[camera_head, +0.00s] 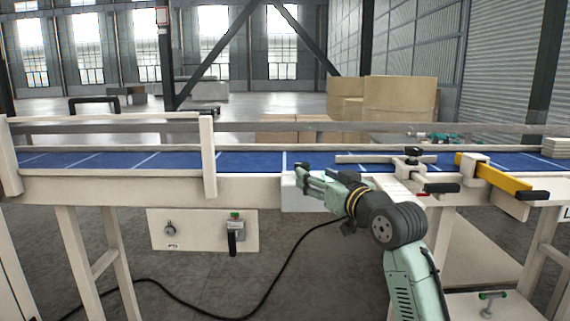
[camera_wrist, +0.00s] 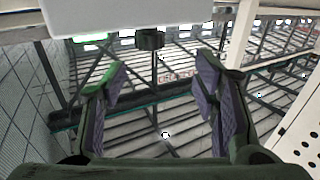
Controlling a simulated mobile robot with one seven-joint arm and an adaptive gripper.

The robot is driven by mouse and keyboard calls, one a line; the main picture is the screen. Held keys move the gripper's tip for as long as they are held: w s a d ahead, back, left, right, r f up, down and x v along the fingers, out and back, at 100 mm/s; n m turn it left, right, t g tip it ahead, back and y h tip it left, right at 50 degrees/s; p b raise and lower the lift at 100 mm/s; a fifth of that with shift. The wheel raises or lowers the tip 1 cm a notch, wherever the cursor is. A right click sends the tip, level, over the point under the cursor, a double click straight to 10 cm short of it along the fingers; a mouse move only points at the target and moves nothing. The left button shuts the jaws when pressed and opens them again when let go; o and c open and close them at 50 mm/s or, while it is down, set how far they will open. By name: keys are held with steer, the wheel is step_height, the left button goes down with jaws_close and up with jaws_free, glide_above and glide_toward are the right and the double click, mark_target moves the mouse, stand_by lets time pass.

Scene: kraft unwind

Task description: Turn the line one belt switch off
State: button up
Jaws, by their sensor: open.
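My gripper (camera_head: 303,172) is open and empty, in front of a white box (camera_head: 298,203) on the belt frame's front. In the wrist view my gripper's fingers (camera_wrist: 162,72) stand apart. A white box (camera_wrist: 150,14) fills the top there, with a dark knob (camera_wrist: 150,40) at its lower edge, beyond the fingertips and apart from them. A green patch shows left of the knob. A pale panel (camera_head: 200,243) hangs under the belt to the left. It bears a round knob (camera_head: 170,229) and a black-handled switch (camera_head: 233,237) with a green top. I cannot read which control is line one's.
The blue belt (camera_head: 250,160) runs across behind my gripper. Black-handled clamps (camera_head: 440,188) and a yellow bar (camera_head: 495,175) stick out at the right. A black cable (camera_head: 270,293) lies on the floor.

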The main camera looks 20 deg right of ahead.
mark_target(306, 168)
steer(key=w+p, duration=0.1)
steer(key=w, duration=0.4)
steer(key=w+p, duration=0.2)
steer(key=w, duration=0.3)
steer(key=shift+w+a+f, duration=0.15)
steer(key=shift+a, duration=0.05)
steer(key=c, duration=1.2)
